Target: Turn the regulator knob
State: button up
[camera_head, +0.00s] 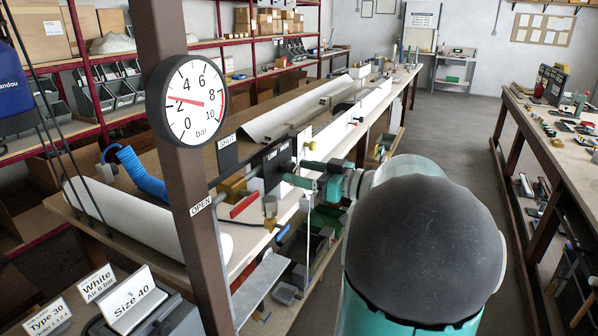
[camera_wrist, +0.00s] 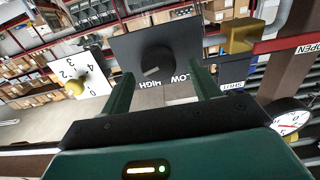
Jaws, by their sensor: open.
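The regulator knob (camera_wrist: 156,64) is round and black. It sits on a dark panel (camera_wrist: 188,48) with upside-down LOW and HIGH labels in the wrist view. The panel (camera_head: 277,166) also shows in the head view, just left of my gripper (camera_head: 303,173). My green gripper (camera_wrist: 162,82) is open, with one finger on each side of the knob in the wrist view. I see a gap between each finger and the knob; how deep the fingers reach past it I cannot tell. The pressure gauge (camera_head: 190,100) has a red needle near 2 bar.
A white dial with a yellow knob (camera_wrist: 75,88) is beside the panel. A red-handled valve (camera_head: 244,206) and a brown post (camera_head: 182,210) stand left of my gripper. A blue coiled hose (camera_head: 142,174) lies behind. The aisle floor (camera_head: 440,125) is clear.

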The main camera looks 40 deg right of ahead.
jog(key=shift+w+a, duration=0.15)
jog(key=shift+w, duration=0.45)
jog(key=shift+c, duration=0.2)
jog(key=c, duration=0.9)
